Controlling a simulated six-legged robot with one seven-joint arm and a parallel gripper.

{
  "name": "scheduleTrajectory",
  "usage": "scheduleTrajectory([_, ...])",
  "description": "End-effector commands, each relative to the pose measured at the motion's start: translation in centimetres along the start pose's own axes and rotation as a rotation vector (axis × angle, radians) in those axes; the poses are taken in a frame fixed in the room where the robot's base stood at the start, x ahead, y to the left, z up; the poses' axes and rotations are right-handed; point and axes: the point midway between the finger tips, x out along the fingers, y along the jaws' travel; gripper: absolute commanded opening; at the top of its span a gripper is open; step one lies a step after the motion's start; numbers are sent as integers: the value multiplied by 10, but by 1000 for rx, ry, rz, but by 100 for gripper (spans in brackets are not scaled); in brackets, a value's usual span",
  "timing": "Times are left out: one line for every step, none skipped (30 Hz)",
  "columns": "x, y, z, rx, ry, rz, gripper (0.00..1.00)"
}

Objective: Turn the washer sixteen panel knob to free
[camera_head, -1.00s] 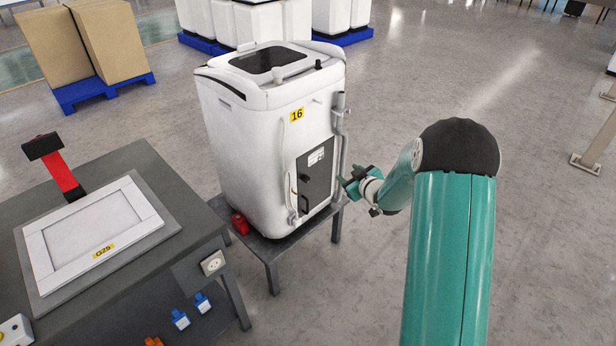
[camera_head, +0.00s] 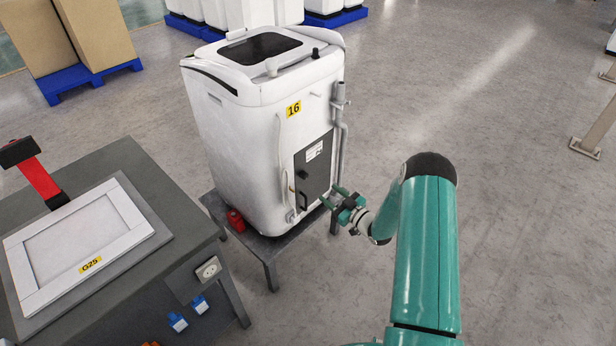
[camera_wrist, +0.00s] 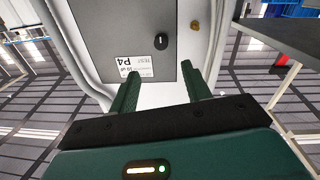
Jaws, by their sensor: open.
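The white washer (camera_head: 243,135) with the yellow label 16 stands on a low grey stand. Its dark grey panel (camera_head: 317,167) with a white label is low on the side facing my arm. A black knob (camera_head: 303,174) sits on the panel's left part. In the wrist view the panel (camera_wrist: 110,35) appears upside down, with the black knob (camera_wrist: 162,42) beyond my fingertips. My gripper (camera_head: 339,199) is at the panel's lower right, and its two fingers also show in the wrist view (camera_wrist: 160,78). The gripper is open and empty, apart from the knob.
A grey workbench (camera_head: 150,180) with a framed panel marked G25 (camera_head: 80,245) stands at left. A red object (camera_head: 236,221) sits on the washer's stand (camera_head: 275,246). A grey pipe (camera_head: 341,130) runs down the washer's right edge.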

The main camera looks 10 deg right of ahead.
Motion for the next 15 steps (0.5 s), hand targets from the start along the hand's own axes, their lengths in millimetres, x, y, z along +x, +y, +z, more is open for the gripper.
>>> scheduleTrajectory([11,-3,0,0,3,-4,48])
scheduleTrajectory([16,-3,-1,0,4,-5,48])
scheduleTrajectory([23,-4,-1,0,3,-5,48])
scheduleTrajectory([30,-3,-1,-1,3,-5,48])
scheduleTrajectory([35,-3,-2,-1,4,-4,48])
scheduleTrajectory([43,-3,-1,-2,3,-4,48])
scheduleTrajectory([50,-3,-1,-2,3,-5,48])
scheduleTrajectory([56,-4,-1,-2,4,-5,48])
scheduleTrajectory([64,-4,-1,0,3,-5,48])
scheduleTrajectory([70,-3,-1,-1,3,-5,48])
scheduleTrajectory([76,-3,-1,-1,3,-5,48])
scheduleTrajectory([84,-3,-1,-2,2,-5,48])
scheduleTrajectory([89,-3,-1,-1,3,-5,48])
scheduleTrajectory([94,-3,-1,-1,3,-4,48])
scheduleTrajectory([100,-2,-1,-1,2,-4,48])
